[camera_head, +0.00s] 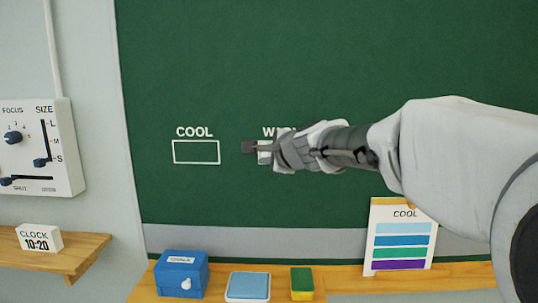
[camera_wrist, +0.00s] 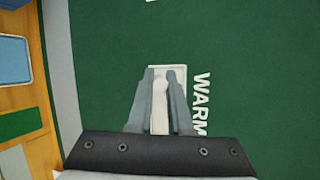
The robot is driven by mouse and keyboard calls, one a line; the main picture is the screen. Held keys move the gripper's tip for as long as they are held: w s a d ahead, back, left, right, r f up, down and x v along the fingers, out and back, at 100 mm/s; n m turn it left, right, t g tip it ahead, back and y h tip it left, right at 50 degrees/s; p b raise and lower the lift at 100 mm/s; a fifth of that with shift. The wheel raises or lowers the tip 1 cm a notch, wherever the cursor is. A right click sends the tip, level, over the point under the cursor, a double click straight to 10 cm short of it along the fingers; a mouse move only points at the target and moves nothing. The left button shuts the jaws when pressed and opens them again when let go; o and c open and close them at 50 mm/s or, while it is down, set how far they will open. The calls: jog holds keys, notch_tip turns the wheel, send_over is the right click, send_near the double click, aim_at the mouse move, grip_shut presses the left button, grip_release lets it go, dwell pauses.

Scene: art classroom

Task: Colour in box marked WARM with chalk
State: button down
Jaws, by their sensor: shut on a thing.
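The green chalkboard (camera_head: 330,60) bears an outlined box (camera_head: 196,152) under the word COOL. The WARM lettering (camera_head: 268,132) is partly covered by my gripper in the head view, but reads clearly in the wrist view (camera_wrist: 201,103). The WARM box (camera_wrist: 182,69) lies behind my fingers; only its edge and a pale patch show, so how much is coloured is unclear. My gripper (camera_wrist: 160,78) is shut on a whitish piece of chalk (camera_wrist: 160,88) in front of this box. Whether the chalk touches the board cannot be told.
A ledge (camera_head: 345,284) below the board carries a blue chalk box (camera_head: 181,276), a light-blue pad (camera_head: 248,286), a green-and-yellow block (camera_head: 302,284) and a COOL colour card (camera_head: 402,238).

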jog(key=shift+a, duration=0.1)
jog(key=shift+a+p, duration=0.3)
jog(key=shift+a, duration=0.65)
jog(key=shift+w+f, duration=0.1)
jog(key=shift+d+f+b, duration=0.1)
jog(key=shift+d+b, duration=0.3)
jog(key=shift+d, duration=0.65)
jog(key=shift+d+r+b, duration=0.2)
jog(key=shift+d+b, duration=0.2)
jog(key=shift+d, duration=0.4)
jog(key=shift+d, duration=0.1)
